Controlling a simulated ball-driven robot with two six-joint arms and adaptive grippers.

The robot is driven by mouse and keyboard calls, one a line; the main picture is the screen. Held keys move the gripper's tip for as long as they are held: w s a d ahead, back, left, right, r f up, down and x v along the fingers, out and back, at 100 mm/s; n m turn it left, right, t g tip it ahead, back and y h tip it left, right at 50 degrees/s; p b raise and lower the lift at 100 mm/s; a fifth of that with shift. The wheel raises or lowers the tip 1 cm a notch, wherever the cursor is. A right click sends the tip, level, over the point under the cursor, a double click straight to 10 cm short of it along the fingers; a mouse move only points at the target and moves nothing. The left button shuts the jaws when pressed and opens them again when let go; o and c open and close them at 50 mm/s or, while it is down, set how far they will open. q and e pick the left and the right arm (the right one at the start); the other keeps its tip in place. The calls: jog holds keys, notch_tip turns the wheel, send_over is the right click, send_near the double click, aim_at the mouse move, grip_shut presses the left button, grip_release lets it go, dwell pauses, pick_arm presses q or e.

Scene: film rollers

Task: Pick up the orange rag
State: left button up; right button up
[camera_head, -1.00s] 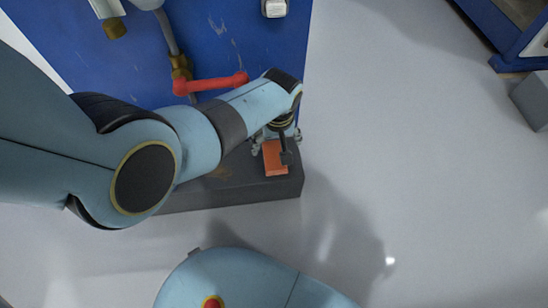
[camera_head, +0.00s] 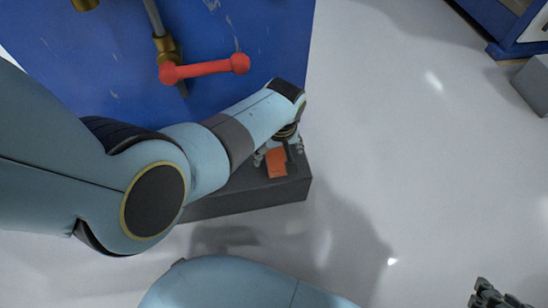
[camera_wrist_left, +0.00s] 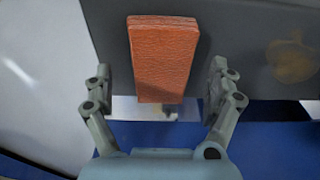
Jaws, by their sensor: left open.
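The orange rag (camera_head: 277,164) lies as a folded block on the right end of a dark grey ledge (camera_head: 240,206). In the left wrist view the rag (camera_wrist_left: 164,50) is large and central, with its near end between the fingers. My left gripper (camera_head: 279,152) is over the rag in the head view, its arm hiding part of the ledge. In the wrist view my left gripper (camera_wrist_left: 160,72) is open, one finger each side of the rag with gaps. My right gripper (camera_head: 495,294) is partly in view at the bottom right corner, away from the rag; its jaw opening is unclear.
A blue panel (camera_head: 275,35) stands behind the ledge, with a red handle (camera_head: 205,69) on a brass valve close to my left arm. A blue frame (camera_head: 490,25) and a grey box (camera_head: 533,86) are at the upper right. The pale floor (camera_head: 410,160) between is clear.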

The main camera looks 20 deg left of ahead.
pick_arm(q)
jog(key=shift+f+b, duration=0.45)
jog(key=shift+f, duration=0.3)
jog(key=shift+w+f, duration=0.1)
jog(key=shift+f, duration=0.05)
pick_arm(e)
jog(key=shift+s+a+f+t, duration=0.1)
jog(key=shift+a+f+t, duration=0.15)
jog(key=shift+f+t, duration=0.35)
jog(key=shift+a+f+t, duration=0.25)
jog(key=shift+f+t, duration=0.25)
jog(key=shift+f, duration=0.05)
pick_arm(q)
jog(key=shift+c, duration=0.4)
jog(key=c, duration=1.1)
